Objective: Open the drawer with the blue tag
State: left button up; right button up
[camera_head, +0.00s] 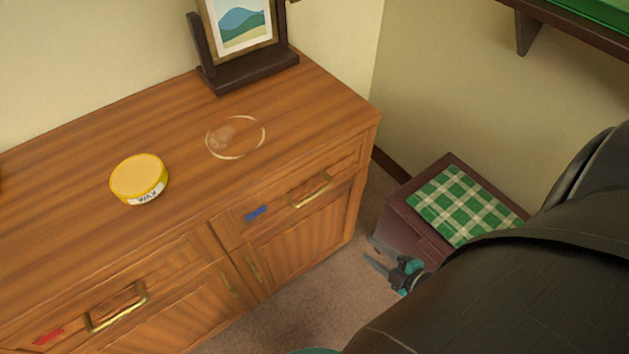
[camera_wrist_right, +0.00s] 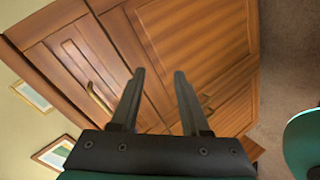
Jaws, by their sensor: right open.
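The wooden cabinet (camera_head: 60,220) has a shut top drawer (camera_head: 345,163) on the right with a blue tag (camera_head: 256,213) and a brass handle (camera_head: 310,190). A second drawer on the left, also shut, has a red tag (camera_head: 48,336) and a brass handle (camera_head: 117,308). My right gripper (camera_head: 370,250) is open and empty, to the right of the cabinet's front and apart from the handle. My left gripper is not in view.
A yellow wax tin (camera_head: 139,178) and a picture frame (camera_head: 240,30) stand on the cabinet top, near a pale ring mark (camera_head: 235,138). A low dark chest (camera_head: 400,225) with a green checked cloth (camera_head: 465,205) is just beyond my right gripper. Carpet (camera_head: 300,305) lies clear before the cabinet.

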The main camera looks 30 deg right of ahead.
notch_tip(320, 180, up, 2)
jog(key=w+n+t+y+b, duration=0.2)
jog(key=n+t+b, duration=0.1)
jog(key=n+b, duration=0.1)
jog(key=n+t+y+b, duration=0.2)
jog(key=n+y+b, duration=0.3)
jog(key=n+y, duration=0.15)
send_near(315, 194)
jog(key=shift+n+h, duration=0.35)
jog(key=shift+h, duration=0.1)
jog(key=b+x, duration=0.1)
jog(key=x, duration=0.8)
jog(key=shift+w+a+f+b, duration=0.1)
jog(key=shift+a+b, duration=0.15)
jog(key=shift+b, duration=0.1)
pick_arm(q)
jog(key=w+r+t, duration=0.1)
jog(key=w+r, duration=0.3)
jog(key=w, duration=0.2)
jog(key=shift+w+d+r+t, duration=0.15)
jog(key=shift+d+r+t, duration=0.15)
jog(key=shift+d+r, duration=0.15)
pick_arm(e)
jog(key=shift+w+a, duration=0.15)
jog(key=shift+w, duration=0.15)
jog(key=shift+c, duration=0.2)
grip_shut()
